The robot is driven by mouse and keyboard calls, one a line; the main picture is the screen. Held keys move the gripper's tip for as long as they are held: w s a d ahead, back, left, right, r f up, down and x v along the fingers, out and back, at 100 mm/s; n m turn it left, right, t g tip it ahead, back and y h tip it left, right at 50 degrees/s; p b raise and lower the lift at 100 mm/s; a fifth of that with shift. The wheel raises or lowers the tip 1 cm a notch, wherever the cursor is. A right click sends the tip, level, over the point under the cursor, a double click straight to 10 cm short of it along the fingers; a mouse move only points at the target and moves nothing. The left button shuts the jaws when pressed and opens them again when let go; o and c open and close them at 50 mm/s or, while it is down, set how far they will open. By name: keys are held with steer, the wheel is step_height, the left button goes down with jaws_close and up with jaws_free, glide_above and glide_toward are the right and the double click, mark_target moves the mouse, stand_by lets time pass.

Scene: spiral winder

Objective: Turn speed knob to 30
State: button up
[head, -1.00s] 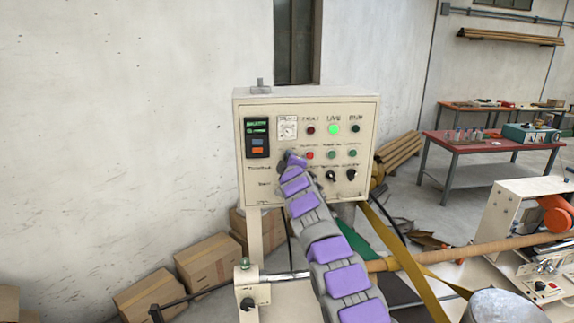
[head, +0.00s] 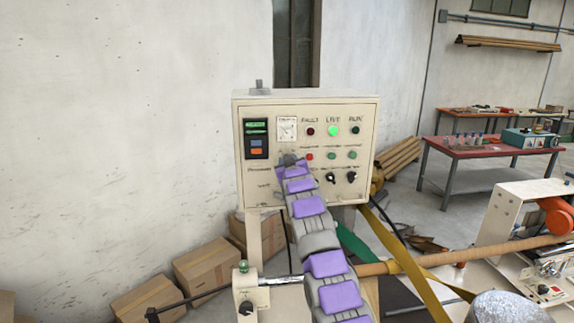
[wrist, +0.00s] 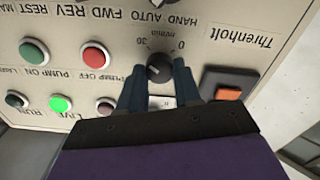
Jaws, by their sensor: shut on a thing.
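The speed knob (wrist: 159,68) is a small dark round knob on the cream control panel (head: 365,110). In the wrist view, which shows the panel upside down, the marks 30 and 0 and "m/min" are printed beside it. My gripper (wrist: 160,70) has its two dark blue fingers on either side of the knob, shut on it. The knob's exact pointer angle is hard to tell. In the head view my gripper (head: 290,160) is at the panel below the analog meter (head: 287,128), and it hides the knob.
Nearby on the panel are a red button (wrist: 95,55), a green button (wrist: 92,80), a lit green LIVE lamp (wrist: 61,104) and an orange-and-black switch (wrist: 228,92). Selector knobs (head: 351,177) sit at lower right. Cardboard boxes (head: 205,268) lie on the floor at left.

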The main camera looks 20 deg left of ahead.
steer(key=shift+f+m, duration=0.55)
steer(key=shift+m, duration=0.45)
steer(key=o, duration=0.7)
steer(key=shift+o, duration=1.3)
steer(key=shift+w+a, duration=0.15)
steer(key=shift+w, duration=0.1)
steer(key=shift+o, duration=0.4)
steer(key=shift+s+r, duration=0.1)
steer(key=shift+r, duration=0.2)
steer(key=shift+s+d, duration=0.1)
steer(key=shift+d, duration=0.1)
